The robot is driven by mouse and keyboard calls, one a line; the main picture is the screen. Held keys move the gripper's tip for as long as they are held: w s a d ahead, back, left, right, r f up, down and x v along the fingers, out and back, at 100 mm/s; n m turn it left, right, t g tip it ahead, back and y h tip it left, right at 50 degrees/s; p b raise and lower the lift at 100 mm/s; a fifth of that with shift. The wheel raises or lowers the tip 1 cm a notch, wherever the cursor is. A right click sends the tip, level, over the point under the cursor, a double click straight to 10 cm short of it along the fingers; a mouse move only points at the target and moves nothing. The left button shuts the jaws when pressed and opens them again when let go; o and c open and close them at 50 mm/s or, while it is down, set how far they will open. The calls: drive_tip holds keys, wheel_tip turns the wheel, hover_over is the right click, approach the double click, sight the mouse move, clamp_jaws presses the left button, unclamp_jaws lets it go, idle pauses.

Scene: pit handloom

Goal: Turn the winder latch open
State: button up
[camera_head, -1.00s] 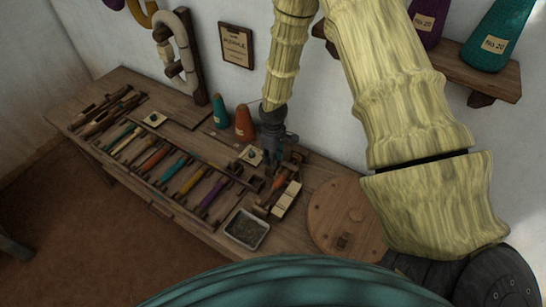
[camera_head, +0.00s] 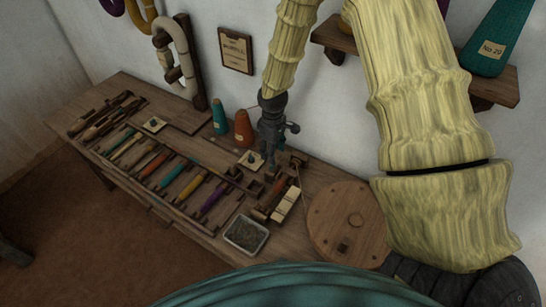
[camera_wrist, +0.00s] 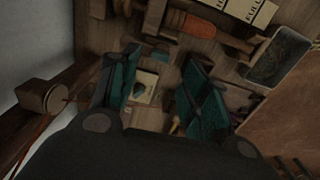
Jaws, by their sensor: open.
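My gripper (camera_head: 270,170) points down over the back of the bench, just behind the wooden winder frame (camera_head: 266,212) with an orange bobbin in it. In the wrist view its two teal fingers (camera_wrist: 162,78) are spread apart with nothing held between them. A cream plate (camera_wrist: 146,84) with a dark piece on it lies below, between the fingers; a similar plate (camera_head: 251,160) shows beside my gripper in the head view. The orange bobbin (camera_wrist: 190,22) lies beyond the fingers in the wrist view. I cannot make out the winder latch for sure; it is small, dark or partly hidden.
A rack of coloured bobbins (camera_head: 170,172) fills the bench to the left. A grey tray (camera_head: 246,234) stands at the front edge, and a round wooden disc (camera_head: 340,243) at right. Teal (camera_head: 220,120) and orange (camera_head: 243,127) cones stand near the wall, left of my gripper.

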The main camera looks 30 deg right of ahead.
drive_tip(key=shift+r, duration=2.6)
